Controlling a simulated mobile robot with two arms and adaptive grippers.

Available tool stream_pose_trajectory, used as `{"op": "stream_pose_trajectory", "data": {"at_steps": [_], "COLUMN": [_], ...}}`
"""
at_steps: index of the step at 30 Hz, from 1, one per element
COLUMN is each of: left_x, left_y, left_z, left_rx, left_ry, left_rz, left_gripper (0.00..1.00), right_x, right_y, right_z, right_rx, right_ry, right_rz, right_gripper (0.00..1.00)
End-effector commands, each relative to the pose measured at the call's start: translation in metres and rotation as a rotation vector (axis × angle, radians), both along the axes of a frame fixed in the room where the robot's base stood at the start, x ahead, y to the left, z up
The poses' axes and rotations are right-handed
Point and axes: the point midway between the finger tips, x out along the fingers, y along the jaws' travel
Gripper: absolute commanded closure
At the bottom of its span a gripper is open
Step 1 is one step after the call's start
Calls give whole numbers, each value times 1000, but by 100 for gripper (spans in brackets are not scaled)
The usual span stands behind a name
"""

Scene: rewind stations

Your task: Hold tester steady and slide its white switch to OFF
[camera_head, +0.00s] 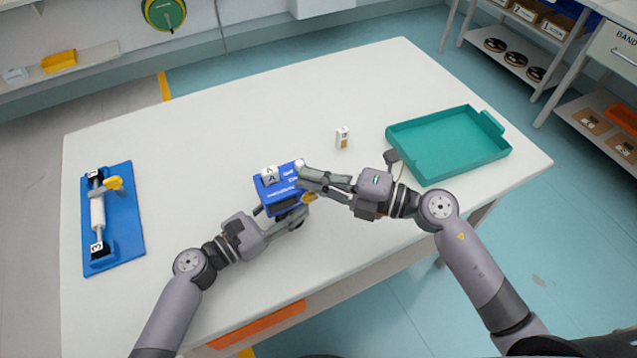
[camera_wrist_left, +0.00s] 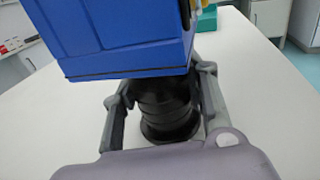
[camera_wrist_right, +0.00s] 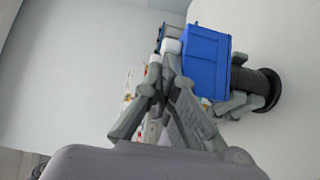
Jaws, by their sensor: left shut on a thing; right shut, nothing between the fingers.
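My left gripper (camera_head: 292,217) is shut on the tester's black round neck (camera_wrist_left: 165,105), with one finger on each side. My right gripper (camera_head: 304,176) is shut and empty, its fingertips at the tester's right upper corner. There a white piece (camera_head: 299,163), perhaps the switch, shows beside the tips; a white piece (camera_wrist_right: 172,46) also shows at the tips in the right wrist view. I cannot tell the switch position or whether the fingertips touch it.
A small white block (camera_head: 342,138) stands behind the tester on the white table (camera_head: 230,120). An empty green tray (camera_head: 447,178) lies at the right. A blue board (camera_head: 122,215) with a white cylinder lies at the left.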

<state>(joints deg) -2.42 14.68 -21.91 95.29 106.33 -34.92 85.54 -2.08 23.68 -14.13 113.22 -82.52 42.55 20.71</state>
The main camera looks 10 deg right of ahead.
Motion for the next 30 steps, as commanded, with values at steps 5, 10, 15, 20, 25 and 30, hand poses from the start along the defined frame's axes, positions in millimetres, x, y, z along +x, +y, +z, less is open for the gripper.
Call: {"op": "stream_pose_trajectory", "data": {"at_steps": [5,10,15,20,25,30], "left_x": [-1,-1,-1,-1,-1,-1], "left_y": [-1,-1,-1,-1,-1,-1], "left_z": [-1,-1,-1,-1,-1,-1], "left_rx": [1,1,0,0,0,0], "left_ry": [1,1,1,1,1,1], "left_rz": [-4,-4,-3,-3,-2,-2], "left_gripper": [99,99,99,99,99,99], "right_x": [0,-11,-42,-58,-73,-82], "right_y": [-1,-4,-13,-49,-79,-96], "right_z": [0,-1,-2,-3,-1,-1], "right_rx": [1,0,-3,-5,-2,-1], "right_ry": [0,1,5,6,5,2], "right_rz": [-3,-2,0,-3,-2,-1], "right_gripper": [100,100,100,100,100,100]}}
